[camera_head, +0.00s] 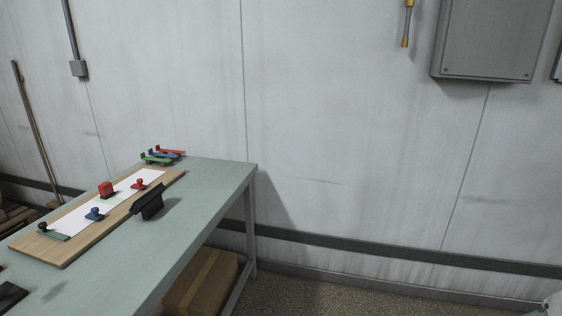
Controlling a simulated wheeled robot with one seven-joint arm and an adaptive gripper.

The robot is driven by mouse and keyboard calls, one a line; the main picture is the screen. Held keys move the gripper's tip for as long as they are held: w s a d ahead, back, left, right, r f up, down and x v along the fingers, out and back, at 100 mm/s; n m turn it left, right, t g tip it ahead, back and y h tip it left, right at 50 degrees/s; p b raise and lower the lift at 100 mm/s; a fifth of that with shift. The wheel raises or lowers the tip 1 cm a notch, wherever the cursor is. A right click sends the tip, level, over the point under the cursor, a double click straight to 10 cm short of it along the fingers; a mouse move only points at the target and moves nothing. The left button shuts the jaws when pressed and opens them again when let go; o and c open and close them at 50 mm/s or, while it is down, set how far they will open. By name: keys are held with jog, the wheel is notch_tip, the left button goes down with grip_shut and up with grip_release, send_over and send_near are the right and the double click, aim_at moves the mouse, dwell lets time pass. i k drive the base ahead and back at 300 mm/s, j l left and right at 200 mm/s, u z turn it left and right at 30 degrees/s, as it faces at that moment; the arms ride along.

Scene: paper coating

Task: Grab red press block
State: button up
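A red block (106,189) sits at the left part of the white paper (73,218) on the wooden board (62,248). A smaller red piece with a knob-like top (138,184) stands on the paper to its right. I cannot tell for sure which of the two is the press block. My gripper is not in view, and nothing touches either red piece.
The board lies on a pale green table (207,198). A blue knobbed piece (95,214), a green piece with a dark knob (52,232) and a black angled piece (148,203) are nearby. Coloured tools (162,156) lie behind; a cardboard box (202,281) is below.

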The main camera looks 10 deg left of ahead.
aim_at(107, 191)
jog(key=i+u, duration=0.15)
jog(key=i, duration=0.7)
jog(key=i+l+u, duration=0.1)
jog(key=i, duration=0.7)
jog(key=i+u, duration=0.3)
jog(key=u, duration=0.15)
jog(key=i+l+u, duration=0.1)
jog(key=i+u, duration=0.2)
jog(key=u, duration=0.15)
jog(key=i+l+u, duration=0.2)
jog(key=u, duration=0.25)
jog(key=i+l+u, duration=0.1)
jog(key=i+u, duration=0.35)
jog(key=i+l+u, duration=0.2)
jog(key=u, duration=0.3)
jog(key=i+l+u, duration=0.3)
jog(key=u, duration=0.15)
